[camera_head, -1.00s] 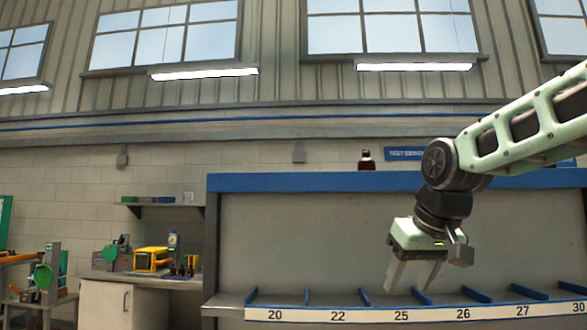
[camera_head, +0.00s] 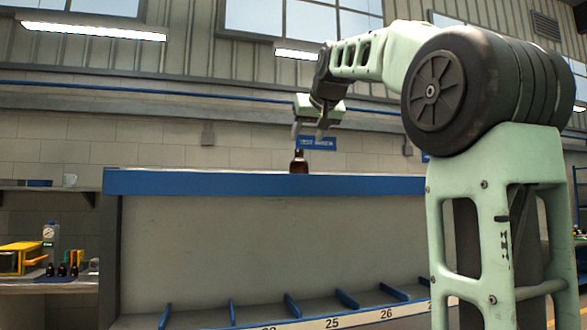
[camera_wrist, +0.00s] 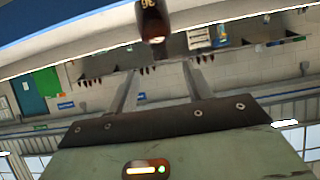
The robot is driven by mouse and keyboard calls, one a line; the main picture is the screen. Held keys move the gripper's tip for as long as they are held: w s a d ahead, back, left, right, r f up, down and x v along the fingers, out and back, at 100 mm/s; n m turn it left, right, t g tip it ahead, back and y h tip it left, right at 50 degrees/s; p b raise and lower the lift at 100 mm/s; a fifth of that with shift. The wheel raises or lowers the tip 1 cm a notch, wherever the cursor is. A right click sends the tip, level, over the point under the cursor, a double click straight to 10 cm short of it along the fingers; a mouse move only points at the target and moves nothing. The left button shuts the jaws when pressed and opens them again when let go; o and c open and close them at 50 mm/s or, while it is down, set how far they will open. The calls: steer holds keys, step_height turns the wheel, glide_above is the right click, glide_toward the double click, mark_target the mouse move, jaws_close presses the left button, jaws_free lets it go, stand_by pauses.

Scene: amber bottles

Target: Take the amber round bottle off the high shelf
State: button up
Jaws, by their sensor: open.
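The amber round bottle (camera_head: 299,162) stands upright on top of the high shelf (camera_head: 200,183), just behind its blue front edge, which may hide its foot. My gripper (camera_head: 309,137) is above the bottle in the head view, with its fingers pointing down, apart and empty. In the wrist view the picture is turned over. The bottle (camera_wrist: 152,22) shows at the top middle with a dark label bearing digits, beyond the tips of my open gripper (camera_wrist: 160,72). It lies roughly in line with the gap, and not between the fingers.
A lower shelf ledge (camera_head: 340,322) with blue dividers and number labels runs along the front. A blue sign (camera_head: 317,143) is on the wall behind the gripper. A side bench (camera_head: 45,285) with small equipment stands at left. No other object shows close around the bottle.

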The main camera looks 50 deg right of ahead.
mark_target(297, 158)
steer(key=p+x, duration=0.1)
steer(key=x, duration=0.5)
steer(key=shift+p, duration=0.3)
steer(key=shift+p+x, duration=1.5)
steer(key=shift+x, duration=1.25)
steer(key=shift+r, duration=0.2)
jaws_close()
